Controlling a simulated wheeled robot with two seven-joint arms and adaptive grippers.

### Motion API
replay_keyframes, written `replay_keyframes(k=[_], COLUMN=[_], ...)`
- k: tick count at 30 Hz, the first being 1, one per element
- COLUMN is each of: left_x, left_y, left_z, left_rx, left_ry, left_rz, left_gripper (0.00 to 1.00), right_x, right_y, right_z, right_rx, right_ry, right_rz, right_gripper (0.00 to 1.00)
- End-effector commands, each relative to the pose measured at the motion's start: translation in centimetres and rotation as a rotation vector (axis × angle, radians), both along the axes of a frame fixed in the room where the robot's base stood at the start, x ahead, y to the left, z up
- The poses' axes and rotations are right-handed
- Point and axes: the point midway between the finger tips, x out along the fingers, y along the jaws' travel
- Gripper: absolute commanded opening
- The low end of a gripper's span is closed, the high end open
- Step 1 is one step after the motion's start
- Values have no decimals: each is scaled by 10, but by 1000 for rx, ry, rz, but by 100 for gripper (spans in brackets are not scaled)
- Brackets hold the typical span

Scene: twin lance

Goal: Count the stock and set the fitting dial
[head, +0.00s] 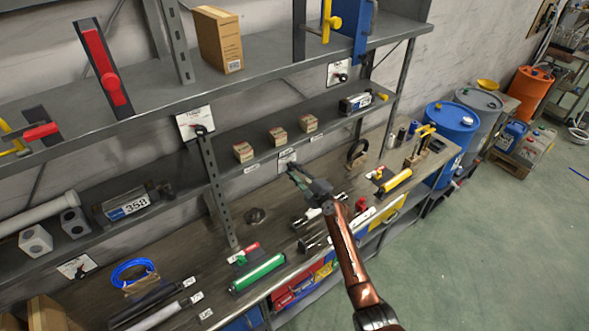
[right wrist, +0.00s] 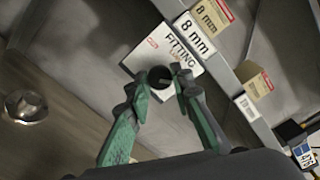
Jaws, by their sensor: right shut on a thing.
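The fitting dial is a dark round knob (right wrist: 160,77) on a white plate lettered FITTING (right wrist: 166,48). The plate also shows in the head view (head: 287,156), below the middle shelf. My right gripper (head: 291,168) reaches up to it. In the right wrist view its green-grey fingers (right wrist: 158,92) are shut on the knob, one on each side. The knob's setting is not readable. Three small cartons stand apart on the shelf: left (head: 243,151), middle (head: 278,136) and right (head: 308,123). A label in the wrist view (right wrist: 198,38) reads 8 mm. My left gripper is not in view.
Other knob plates hang left (head: 195,122), upper right (head: 338,73) and lower left (head: 77,267). A shelf upright (head: 217,190) stands left of my arm. The workbench (head: 190,240) holds a green cylinder (head: 258,273) and a yellow cylinder (head: 397,181). The floor at right is open.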

Motion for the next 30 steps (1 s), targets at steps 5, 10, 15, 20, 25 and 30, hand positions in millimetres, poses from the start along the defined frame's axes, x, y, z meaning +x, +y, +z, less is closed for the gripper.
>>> replay_keyframes(k=[5, 10, 15, 20, 25, 30], left_x=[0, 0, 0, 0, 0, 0], left_y=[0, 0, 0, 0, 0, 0], left_z=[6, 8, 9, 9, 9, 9], left_rx=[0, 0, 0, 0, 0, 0], left_ry=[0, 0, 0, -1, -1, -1], left_rz=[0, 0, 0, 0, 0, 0], left_gripper=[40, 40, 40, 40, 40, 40], right_x=[1, 1, 1, 1, 1, 0], right_y=[-2, -1, -1, -2, -2, -1], right_z=[2, 1, 0, 0, 0, 0], right_rx=[65, 101, 113, 115, 114, 114], right_ry=[45, 71, 80, 82, 82, 82], right_rz=[-5, -3, -3, -3, -3, -3], right_gripper=[0, 0, 0, 0, 0, 31])
